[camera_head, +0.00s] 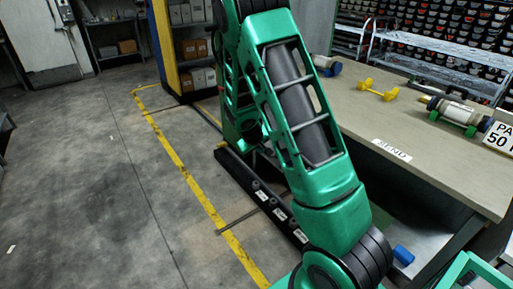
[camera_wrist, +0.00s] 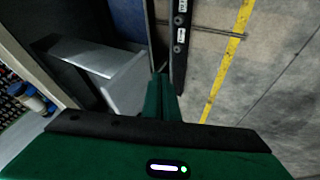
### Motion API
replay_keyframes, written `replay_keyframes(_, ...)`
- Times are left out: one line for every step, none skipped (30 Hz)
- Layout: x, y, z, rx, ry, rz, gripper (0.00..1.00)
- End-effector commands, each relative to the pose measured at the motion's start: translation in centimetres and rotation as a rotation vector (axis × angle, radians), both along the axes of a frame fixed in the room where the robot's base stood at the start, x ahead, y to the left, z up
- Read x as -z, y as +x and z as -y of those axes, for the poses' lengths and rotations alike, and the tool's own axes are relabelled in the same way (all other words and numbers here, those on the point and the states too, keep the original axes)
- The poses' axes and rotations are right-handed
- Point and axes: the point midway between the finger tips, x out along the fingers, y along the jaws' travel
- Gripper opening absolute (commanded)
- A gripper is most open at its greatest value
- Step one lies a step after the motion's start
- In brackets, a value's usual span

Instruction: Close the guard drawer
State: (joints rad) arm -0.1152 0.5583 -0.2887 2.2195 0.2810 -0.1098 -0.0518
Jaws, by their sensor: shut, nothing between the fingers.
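My gripper (camera_wrist: 162,98) shows in the wrist view, its green fingers together with nothing between them. The fingertips are beside a long black rail with white labels (camera_wrist: 179,38); I cannot tell whether they touch it. In the head view the labelled rail (camera_head: 262,196) runs low beside the bench, partly behind my green arm, which also hides the gripper. No part is clearly recognisable as the guard drawer. A pale grey box-like panel (camera_wrist: 122,90) left of the fingers in the wrist view may belong to it, but I cannot tell.
The bench (camera_head: 405,122) at right carries a yellow dumbbell-shaped piece (camera_head: 378,90), a white cylinder on green supports (camera_head: 455,112) and a sign (camera_head: 392,150). A blue object (camera_head: 403,254) lies low near the bench. Grey floor with a yellow line (camera_head: 190,180) is mostly clear at left.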

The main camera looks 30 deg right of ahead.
Motion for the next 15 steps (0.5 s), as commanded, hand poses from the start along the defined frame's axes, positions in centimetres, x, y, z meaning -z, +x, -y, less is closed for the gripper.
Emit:
replay_keyframes(0.8,0.2,0.5,0.001,-0.001,-0.004,0.00)
replay_keyframes(1.1,0.4,0.7,0.002,-0.001,-0.002,0.00)
replay_keyframes(0.9,0.5,1.5,0.004,-0.001,0.001,0.00)
replay_keyframes(0.9,0.4,2.0,0.004,-0.001,0.001,0.00)
replay_keyframes(0.9,0.4,2.4,0.005,-0.001,0.001,0.00)
replay_keyframes(0.8,0.4,2.8,0.004,-0.002,0.001,0.00)
replay_keyframes(0.9,0.5,3.2,0.003,-0.001,0.000,0.00)
replay_keyframes(0.9,0.5,3.4,0.003,-0.001,0.000,0.00)
replay_keyframes(0.9,0.5,3.7,0.002,0.000,0.000,0.00)
replay_keyframes(0.9,0.5,3.9,0.002,0.000,0.000,0.00)
replay_keyframes(0.9,0.5,4.1,0.001,-0.001,0.000,0.00)
replay_keyframes(0.9,0.5,4.3,0.001,-0.001,0.000,0.00)
replay_keyframes(0.8,0.5,4.4,0.000,-0.001,0.000,0.00)
replay_keyframes(0.8,0.5,4.5,0.000,-0.001,0.000,0.00)
replay_keyframes(0.8,0.5,4.5,0.000,-0.001,0.000,0.00)
